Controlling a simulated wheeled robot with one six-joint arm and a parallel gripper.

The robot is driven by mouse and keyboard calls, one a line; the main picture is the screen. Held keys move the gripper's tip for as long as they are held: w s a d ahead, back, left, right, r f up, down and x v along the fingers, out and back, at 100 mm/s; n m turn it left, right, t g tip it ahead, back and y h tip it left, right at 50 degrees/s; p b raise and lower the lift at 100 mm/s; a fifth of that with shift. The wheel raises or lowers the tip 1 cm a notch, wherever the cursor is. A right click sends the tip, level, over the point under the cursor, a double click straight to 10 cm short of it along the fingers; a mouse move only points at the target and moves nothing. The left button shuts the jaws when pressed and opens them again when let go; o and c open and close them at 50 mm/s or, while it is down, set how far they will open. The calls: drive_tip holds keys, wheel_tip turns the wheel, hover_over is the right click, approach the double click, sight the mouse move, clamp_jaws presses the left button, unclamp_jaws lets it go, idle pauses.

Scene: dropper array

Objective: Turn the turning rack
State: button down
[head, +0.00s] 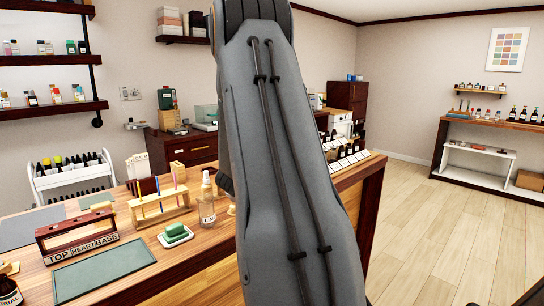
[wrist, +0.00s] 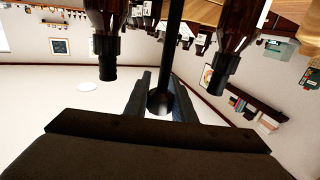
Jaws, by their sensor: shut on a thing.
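In the wrist view, which looks upside down, my gripper (wrist: 163,84) has its two dark fingers on either side of a slim dark post of the turning rack (wrist: 174,40). The post ends in a rounded knob (wrist: 158,103) between the fingers, and the gripper is shut on it. A brown dropper bottle with a black cap (wrist: 106,50) stands on the left of the post, and another brown dropper bottle (wrist: 230,45) on the right, both apart from the fingers. The rack's base is out of the wrist view. In the head view my arm hides the rack and the gripper.
In the head view, the wooden counter holds a green mat (head: 105,270), a labelled wooden rack (head: 77,232), a test-tube stand (head: 160,205), a green block on a dish (head: 175,233) and a clear bottle (head: 207,205). Open floor (head: 440,240) lies on the right.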

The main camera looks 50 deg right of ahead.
drive_tip(key=shift+r, duration=0.1)
drive_tip(key=c, duration=1.5)
unclamp_jaws()
drive_tip(key=shift+b+v, duration=0.95)
drive_tip(key=shift+v, duration=2.95)
